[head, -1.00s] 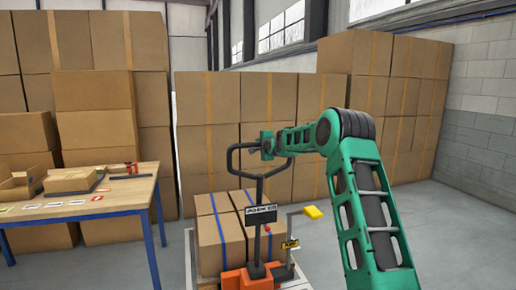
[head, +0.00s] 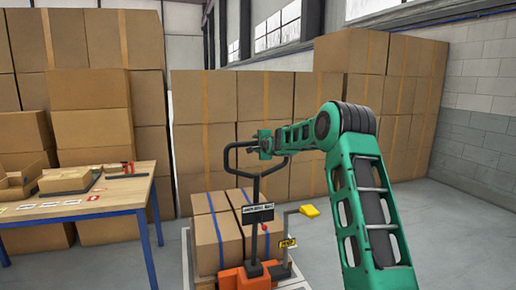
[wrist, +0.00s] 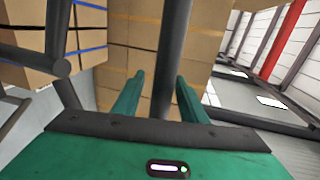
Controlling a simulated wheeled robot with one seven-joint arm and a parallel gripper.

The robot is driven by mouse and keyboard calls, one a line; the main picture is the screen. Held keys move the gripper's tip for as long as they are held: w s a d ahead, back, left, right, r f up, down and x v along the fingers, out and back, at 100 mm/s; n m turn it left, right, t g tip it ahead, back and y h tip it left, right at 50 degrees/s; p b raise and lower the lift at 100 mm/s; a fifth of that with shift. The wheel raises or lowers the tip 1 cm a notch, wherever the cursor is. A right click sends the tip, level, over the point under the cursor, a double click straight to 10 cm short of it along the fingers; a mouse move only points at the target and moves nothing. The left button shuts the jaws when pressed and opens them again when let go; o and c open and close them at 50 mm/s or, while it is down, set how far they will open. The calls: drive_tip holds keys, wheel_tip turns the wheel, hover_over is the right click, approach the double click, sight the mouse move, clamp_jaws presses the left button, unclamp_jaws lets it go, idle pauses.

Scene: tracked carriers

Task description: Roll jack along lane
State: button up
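The jack has an orange base (head: 242,277) and an upright post with a dark looped handle (head: 226,158). A label plate (head: 258,213) is fixed to the post. Brown cartons with blue straps (head: 205,240) stand just behind the post. My gripper (head: 264,144) is at the upper part of the handle loop. In the wrist view a dark handle bar (wrist: 168,60) passes between the two green fingers of my gripper (wrist: 161,80). A gap shows between the bar and the left finger, so the fingers are around the bar, not clamped on it.
A wooden table (head: 80,207) with blue legs, bearing open boxes, stands at the left. Tall carton stacks (head: 205,150) line the back. A yellow piece (head: 309,211) sits on a thin post beside the jack. Grey floor is clear to the right of the jack.

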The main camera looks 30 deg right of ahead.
drive_tip(key=v, duration=0.8)
drive_tip(key=shift+s+a, duration=0.2)
drive_tip(key=shift+s, duration=0.15)
drive_tip(key=s+a+f+n+g+y, duration=0.1)
drive_tip(key=s+a+f+n+g, duration=0.2)
drive_tip(key=s, duration=1.9)
drive_tip(key=s+a+f+n+g, duration=0.4)
drive_tip(key=s+f+n+g, duration=0.2)
drive_tip(key=s, duration=1.5)
drive_tip(key=s+a+f+n+g+y, duration=0.1)
drive_tip(key=s+a+f+n+g, duration=0.2)
drive_tip(key=s, duration=1.9)
wheel_tip(320, 180, down, 3)
drive_tip(key=n+g, duration=0.1)
drive_tip(key=g, duration=0.2)
drive_tip(key=shift+s+a+f+g+y, duration=0.2)
drive_tip(key=shift+s+a+g+y, duration=0.05)
drive_tip(key=shift+s+g+y, duration=0.05)
